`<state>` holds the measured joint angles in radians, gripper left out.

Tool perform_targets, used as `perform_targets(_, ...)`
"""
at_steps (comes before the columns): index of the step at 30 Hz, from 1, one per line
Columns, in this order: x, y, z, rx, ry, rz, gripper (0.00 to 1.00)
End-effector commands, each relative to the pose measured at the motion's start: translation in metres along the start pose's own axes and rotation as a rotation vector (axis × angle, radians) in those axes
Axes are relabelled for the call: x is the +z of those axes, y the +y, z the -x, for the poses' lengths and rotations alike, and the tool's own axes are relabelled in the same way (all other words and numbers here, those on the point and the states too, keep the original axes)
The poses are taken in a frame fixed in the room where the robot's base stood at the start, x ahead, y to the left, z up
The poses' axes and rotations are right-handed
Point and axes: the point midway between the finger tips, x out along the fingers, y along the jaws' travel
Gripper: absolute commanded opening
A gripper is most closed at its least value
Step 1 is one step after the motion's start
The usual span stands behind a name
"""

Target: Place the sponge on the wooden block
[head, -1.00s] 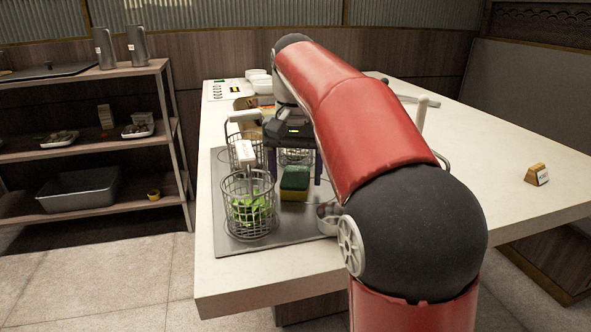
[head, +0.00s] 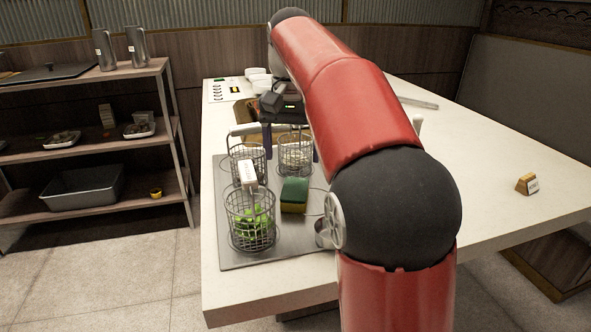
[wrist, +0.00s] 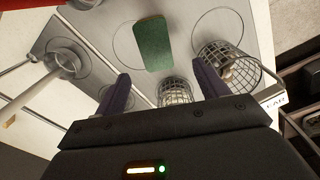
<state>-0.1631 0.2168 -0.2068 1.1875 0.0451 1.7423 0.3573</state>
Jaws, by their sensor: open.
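The sponge (head: 294,195), green on top with a yellow lower part, stands on the grey metal plate (head: 240,262) between wire baskets; the wrist view shows its green face (wrist: 154,43). My gripper (head: 291,154) is open and empty, beyond the sponge in the head view and above the far baskets. In the wrist view its two fingers (wrist: 161,72) point toward the plate, with the sponge ahead of them and apart from them. A small wooden block (head: 522,184) with a white label sits alone on the right of the counter.
A near basket (head: 250,238) holds green leaves, and a white label box (head: 247,172) stands above it. A far basket (head: 296,165) holds pale items. A ladle-like metal cup (head: 323,234) lies right of the sponge, partly behind my arm. The right counter (head: 480,150) is mostly clear.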

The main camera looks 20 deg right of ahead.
Motion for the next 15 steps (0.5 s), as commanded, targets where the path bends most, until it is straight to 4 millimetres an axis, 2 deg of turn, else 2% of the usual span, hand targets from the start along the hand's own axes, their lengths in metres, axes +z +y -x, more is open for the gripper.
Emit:
perform_targets(11, 0.003, 0.003, -0.042, 0.001, -0.002, -0.001, 0.73)
perform_targets(15, 0.006, 0.007, -0.064, 0.001, -0.001, 0.0, 0.73)
